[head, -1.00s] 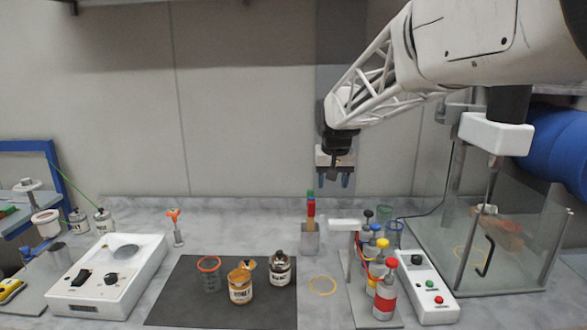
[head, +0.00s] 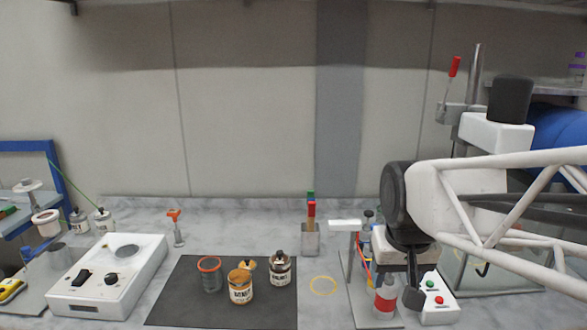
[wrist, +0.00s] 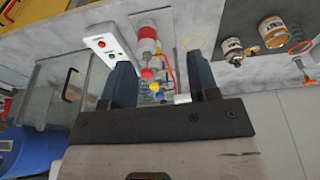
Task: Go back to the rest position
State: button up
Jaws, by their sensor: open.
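My gripper (wrist: 160,78) is open, with two dark fingers apart and nothing between them. In the head view my gripper (head: 410,285) hangs low at the right, in front of the white control box (head: 436,303) and beside the red-and-white bottle (head: 385,300). In the wrist view the red-and-white bottle (wrist: 148,40) and the control box (wrist: 103,45) lie beyond the fingertips. I cannot tell how close the fingers are to them. My arm comes in from the right and hides much of the glass tank.
A dark mat (head: 185,310) at centre holds an orange-rimmed beaker (head: 209,275), an open jar (head: 240,287) and a dark bottle (head: 280,268). A white device (head: 140,265) stands left. A glass tank (wrist: 60,85) is at the right.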

jog(key=s+d+f, duration=0.1)
jog(key=s+f, duration=0.4)
jog(key=s, duration=0.5)
jog(key=shift+s, duration=0.2)
